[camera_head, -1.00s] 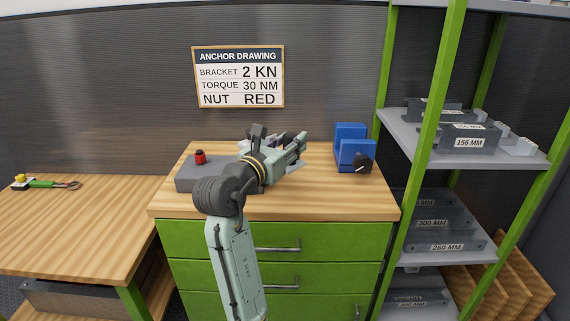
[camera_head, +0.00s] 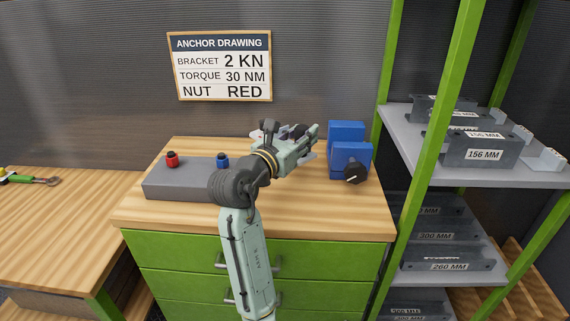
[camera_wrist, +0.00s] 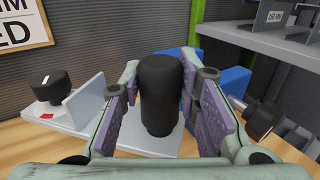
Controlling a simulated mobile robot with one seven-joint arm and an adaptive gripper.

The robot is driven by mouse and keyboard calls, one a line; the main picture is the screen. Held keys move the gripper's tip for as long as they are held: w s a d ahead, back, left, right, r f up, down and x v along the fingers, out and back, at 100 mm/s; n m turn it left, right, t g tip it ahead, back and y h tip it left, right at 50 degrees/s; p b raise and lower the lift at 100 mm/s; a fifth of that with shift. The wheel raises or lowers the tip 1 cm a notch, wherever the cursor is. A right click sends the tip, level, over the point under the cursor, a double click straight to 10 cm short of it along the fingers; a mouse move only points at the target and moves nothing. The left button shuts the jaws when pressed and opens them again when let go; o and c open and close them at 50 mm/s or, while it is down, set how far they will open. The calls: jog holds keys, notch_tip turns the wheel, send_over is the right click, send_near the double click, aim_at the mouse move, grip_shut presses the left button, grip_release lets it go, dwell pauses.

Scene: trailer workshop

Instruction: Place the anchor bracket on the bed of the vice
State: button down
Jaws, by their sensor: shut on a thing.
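My gripper (camera_wrist: 158,92) is shut on the black upright cylinder of the anchor bracket (camera_wrist: 160,95). The bracket's light grey plate (camera_wrist: 147,143) shows below the cylinder, between the fingers. In the head view my gripper (camera_head: 312,133) is above the bench top, just left of the blue vice (camera_head: 348,158); a pale bit of plate (camera_head: 308,156) shows under it. The vice has two blue blocks with a gap between them and a black handle at its front. In the wrist view the vice (camera_wrist: 233,80) is partly hidden behind my fingers.
A grey block (camera_head: 182,185) with red and blue knobs lies left on the bench. A green-posted shelf (camera_head: 535,175) with grey parts stands at the right.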

aim_at(300, 160)
jog(key=shift+f, duration=3.5)
jog(key=shift+f, duration=0.1)
jog(key=c, duration=1.2)
grip_release()
jog(key=shift+f, duration=0.1)
jog(key=b+v, duration=0.1)
jog(key=v, duration=1.1)
jog(key=shift+s+b, duration=0.1)
jog(key=shift+b, duration=0.2)
